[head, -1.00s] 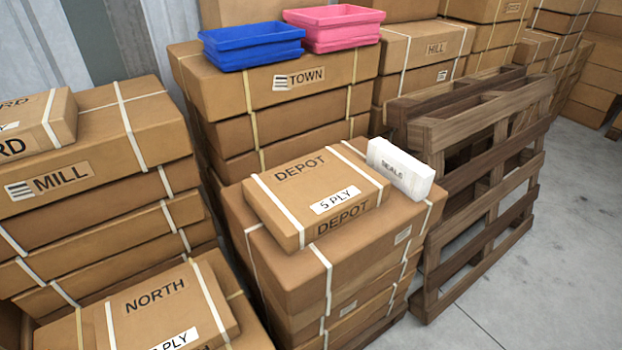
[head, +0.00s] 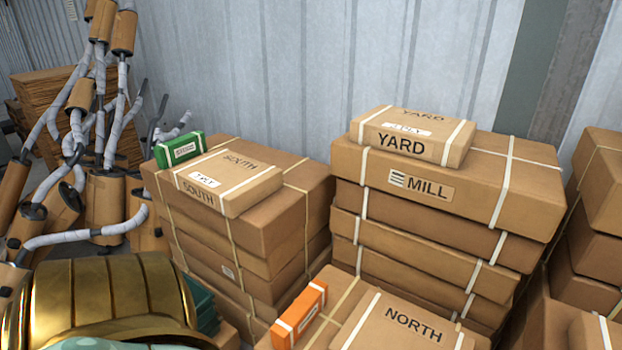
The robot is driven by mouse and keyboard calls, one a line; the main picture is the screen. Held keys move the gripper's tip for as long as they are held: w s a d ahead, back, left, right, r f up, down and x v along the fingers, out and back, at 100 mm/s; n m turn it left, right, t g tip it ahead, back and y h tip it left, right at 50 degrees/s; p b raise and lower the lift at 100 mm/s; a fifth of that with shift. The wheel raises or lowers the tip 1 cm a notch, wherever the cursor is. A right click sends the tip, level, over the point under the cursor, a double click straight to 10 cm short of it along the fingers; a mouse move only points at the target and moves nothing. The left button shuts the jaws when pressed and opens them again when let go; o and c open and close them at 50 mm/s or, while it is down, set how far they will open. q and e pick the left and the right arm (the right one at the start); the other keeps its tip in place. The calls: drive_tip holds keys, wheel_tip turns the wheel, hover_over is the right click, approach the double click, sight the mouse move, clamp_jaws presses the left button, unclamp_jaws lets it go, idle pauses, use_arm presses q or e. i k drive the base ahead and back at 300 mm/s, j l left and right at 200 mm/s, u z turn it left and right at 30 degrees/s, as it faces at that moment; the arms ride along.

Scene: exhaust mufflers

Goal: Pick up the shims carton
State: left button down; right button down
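No carton with a readable "shims" label is in view. A small green carton (head: 180,149) lies on the left stack, against the SOUTH carton; its white label is too small to read. A small orange carton (head: 299,315) lies on the front stack beside the NORTH carton; the writing on its pale label cannot be made out. Neither of my grippers is in view.
The SOUTH carton (head: 228,182) tops the left stack. The YARD carton (head: 412,136) lies on the MILL stack (head: 450,188). The NORTH carton (head: 405,325) is at the front. Mufflers with pipes (head: 100,195) are piled at the left. A corrugated wall (head: 420,60) stands behind.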

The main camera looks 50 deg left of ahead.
sight(286, 329)
drive_tip(key=u, duration=1.75)
drive_tip(key=j+z, duration=0.1)
drive_tip(key=z, duration=0.3)
